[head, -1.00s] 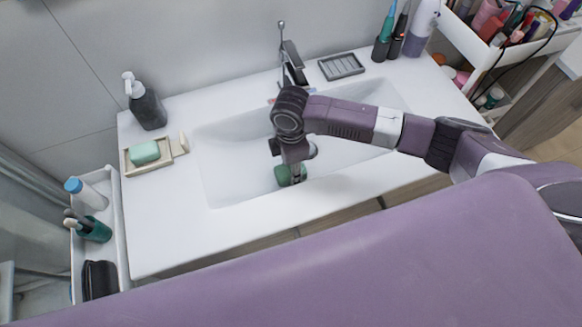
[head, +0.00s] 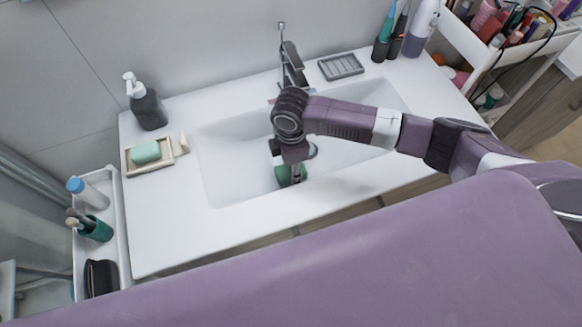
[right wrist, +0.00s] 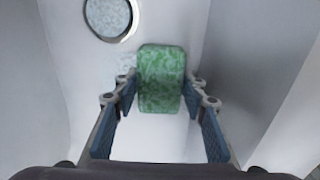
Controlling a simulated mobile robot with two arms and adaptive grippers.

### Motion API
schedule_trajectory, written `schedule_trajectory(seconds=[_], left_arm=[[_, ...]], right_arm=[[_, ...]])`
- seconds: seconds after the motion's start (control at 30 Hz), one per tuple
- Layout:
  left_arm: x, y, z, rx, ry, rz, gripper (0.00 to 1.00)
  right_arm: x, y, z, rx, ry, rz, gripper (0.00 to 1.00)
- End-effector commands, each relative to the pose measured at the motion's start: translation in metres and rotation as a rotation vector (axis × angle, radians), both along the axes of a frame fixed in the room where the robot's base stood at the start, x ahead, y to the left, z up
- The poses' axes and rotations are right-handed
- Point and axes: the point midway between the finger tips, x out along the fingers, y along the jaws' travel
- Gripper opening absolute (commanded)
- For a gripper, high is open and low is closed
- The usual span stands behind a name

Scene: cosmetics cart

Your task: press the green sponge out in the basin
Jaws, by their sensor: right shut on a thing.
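The green sponge (head: 291,175) is low in the white basin (head: 232,178), partly hidden by my right gripper (head: 290,180). In the right wrist view the mottled green sponge (right wrist: 161,80) stands between the fingertips of my right gripper (right wrist: 160,92), which is shut on it. Whether it touches the basin floor I cannot tell. A round drain (right wrist: 108,17) lies up and left of the sponge, with a pale mottled patch beside the sponge. My left gripper is not in view.
The faucet (head: 292,65) rises behind the basin, close to my right arm. A soap dish (head: 135,165) with green soap and a dark dispenser (head: 148,110) stand left. A grey tray (head: 341,66) and several bottles stand at the back right. The front left counter is clear.

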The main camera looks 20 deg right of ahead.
Motion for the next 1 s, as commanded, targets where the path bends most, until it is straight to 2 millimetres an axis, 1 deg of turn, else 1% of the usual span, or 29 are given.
schedule_trajectory(seconds=[0.03, 1.0], left_arm=[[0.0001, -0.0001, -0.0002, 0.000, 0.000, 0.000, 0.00], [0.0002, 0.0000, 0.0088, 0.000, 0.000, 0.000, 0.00]], right_arm=[[-0.0027, -0.0010, -0.0027, -0.003, 0.007, 0.000, 0.20], [-0.0013, -0.0006, 0.0002, -0.002, 0.003, 0.000, 0.20]])
